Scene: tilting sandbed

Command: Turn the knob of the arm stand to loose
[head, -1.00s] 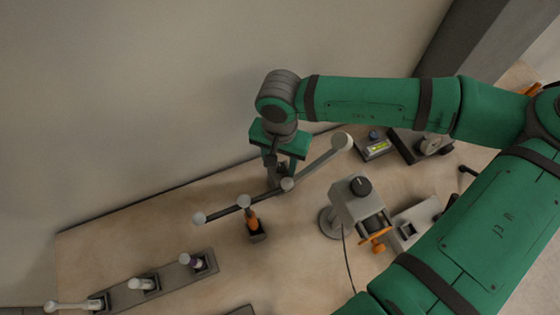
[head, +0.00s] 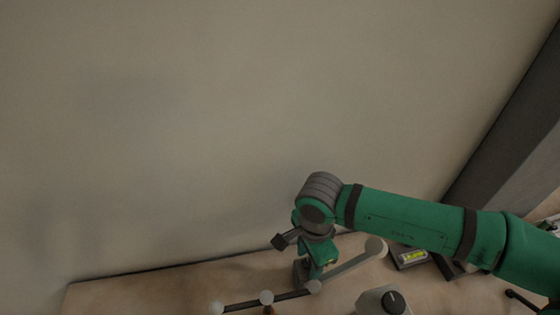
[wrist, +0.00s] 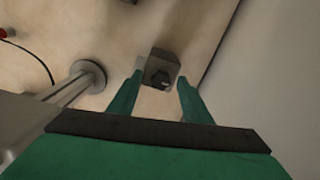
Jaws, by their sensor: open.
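In the wrist view a dark knob (wrist: 158,78) with a small pale mark sits on a small grey block (wrist: 166,62). My gripper (wrist: 158,92) is open, with one green finger on each side of the knob in the picture. The fingers do not close on it, and I cannot tell the height gap. In the head view my gripper (head: 312,264) points down over a grey block (head: 300,272), largely hiding it. Jointed rods with pale ball ends (head: 345,265) run beside it. The knob is hidden in the head view.
A grey housing with a black top knob (head: 392,300) stands to the right, cut by the frame edge. A small device with a lit display (head: 411,257) lies behind it. The wrist view shows a post on a round base (wrist: 88,74) at left. The wall (head: 200,150) rises close behind.

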